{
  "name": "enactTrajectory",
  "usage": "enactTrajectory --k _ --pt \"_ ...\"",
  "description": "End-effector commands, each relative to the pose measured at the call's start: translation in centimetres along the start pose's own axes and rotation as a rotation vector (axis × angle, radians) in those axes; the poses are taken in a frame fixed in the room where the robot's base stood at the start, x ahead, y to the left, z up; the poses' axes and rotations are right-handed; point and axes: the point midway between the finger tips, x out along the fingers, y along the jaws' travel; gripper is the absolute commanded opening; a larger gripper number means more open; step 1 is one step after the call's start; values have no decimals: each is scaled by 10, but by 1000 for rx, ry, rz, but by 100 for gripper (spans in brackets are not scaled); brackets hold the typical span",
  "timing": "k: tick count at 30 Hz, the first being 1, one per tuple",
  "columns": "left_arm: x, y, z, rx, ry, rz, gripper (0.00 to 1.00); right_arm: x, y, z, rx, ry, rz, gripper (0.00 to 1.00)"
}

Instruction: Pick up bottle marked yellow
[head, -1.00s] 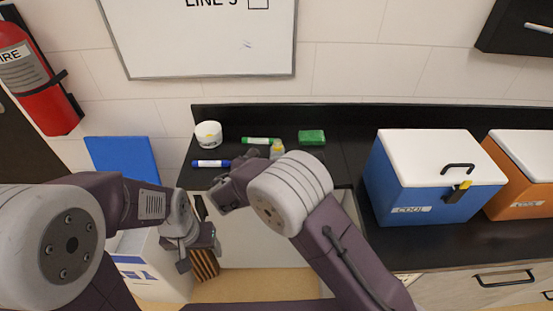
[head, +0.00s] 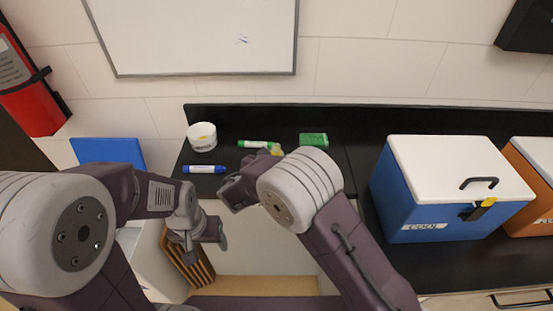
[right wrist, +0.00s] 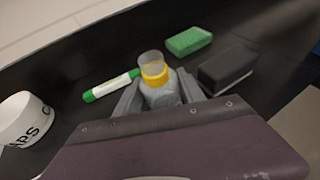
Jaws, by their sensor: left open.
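The bottle (right wrist: 158,88) has a clear cap and a yellow band and stands on the black counter. In the right wrist view it is between the two fingers of my right gripper (right wrist: 158,95). One finger is on each side, close to it; whether they press on it I cannot tell. In the head view only the bottle's top (head: 276,150) shows, behind my right gripper (head: 238,190) and wrist. My left gripper (head: 205,240) is open and empty, low in front of the counter.
A green marker (head: 255,144), a blue marker (head: 204,169), a white tub (head: 202,136) and a green sponge (head: 313,139) lie around the bottle. The right wrist view shows a black block (right wrist: 228,70) close by. A blue cooler (head: 430,190) and an orange cooler (head: 540,185) stand right.

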Motion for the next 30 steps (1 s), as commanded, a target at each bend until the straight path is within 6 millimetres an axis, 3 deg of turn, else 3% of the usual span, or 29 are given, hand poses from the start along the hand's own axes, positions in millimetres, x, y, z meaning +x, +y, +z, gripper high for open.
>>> enactTrajectory --k 1,3,4,14,21,30 --pt "0 0 0 0 0 0 67 0 0 0 0 0 0 30" --pt "0 0 0 0 0 0 67 0 0 0 0 0 -1 10" --pt "0 0 0 0 0 0 67 0 0 0 0 0 -1 7" --pt "0 0 0 0 0 0 67 -2 0 4 0 3 -1 7" --pt "-4 0 -1 0 0 0 67 -18 -2 42 5 0 0 7" --pt "1 0 0 0 0 0 67 -55 -69 69 3 -1 0 7"
